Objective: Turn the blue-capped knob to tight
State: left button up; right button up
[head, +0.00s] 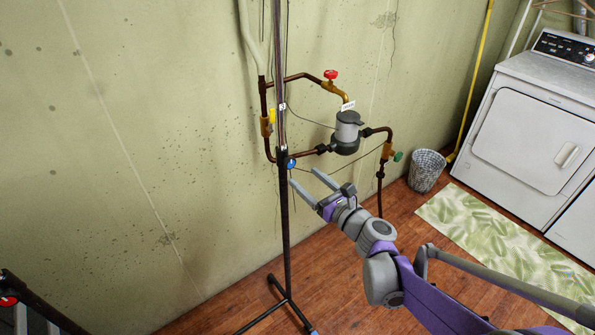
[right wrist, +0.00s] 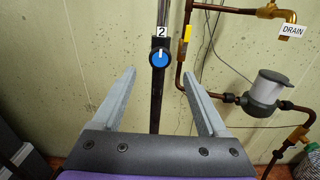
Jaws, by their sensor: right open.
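The blue-capped knob (head: 291,163) sits on a dark upright pole (head: 285,215) in front of the wall. In the right wrist view the knob (right wrist: 159,60) has a black body, a blue face and a white mark pointing about straight up, below a label "2" (right wrist: 161,30). My right gripper (head: 302,176) is open and empty, its fingers pointing toward the knob from just below and right of it in the head view. In the right wrist view the knob appears between and beyond the fingertips (right wrist: 158,79), apart from them. My left gripper is not in view.
Behind the pole, copper pipes carry a red valve handle (head: 331,74), a yellow handle (right wrist: 187,33), a grey-topped meter (head: 347,126) and a green knob (head: 397,156). The pole's tripod foot (head: 287,297) stands on the wooden floor. A wastebasket (head: 426,172) and washer (head: 535,130) stand right.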

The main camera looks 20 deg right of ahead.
jog(key=shift+v, duration=2.25)
jog(key=s+a+f+n+g+p, duration=0.4)
jog(key=s+a+n+g, duration=0.55)
jog(key=n, duration=0.75)
jog(key=s+d+f+n+g+h+p, duration=0.1)
jog(key=s+d+n+h, duration=0.1)
jog(key=s+n, duration=0.5)
jog(key=s+d+f+n+g+h+p, duration=0.1)
jog(key=s+d+f+n+h+p, duration=0.1)
jog(key=s+n, duration=0.5)
jog(key=shift+d+n+h, duration=0.6)
jog(key=shift+d+h, duration=0.15)
jog(key=shift+h, duration=0.35)
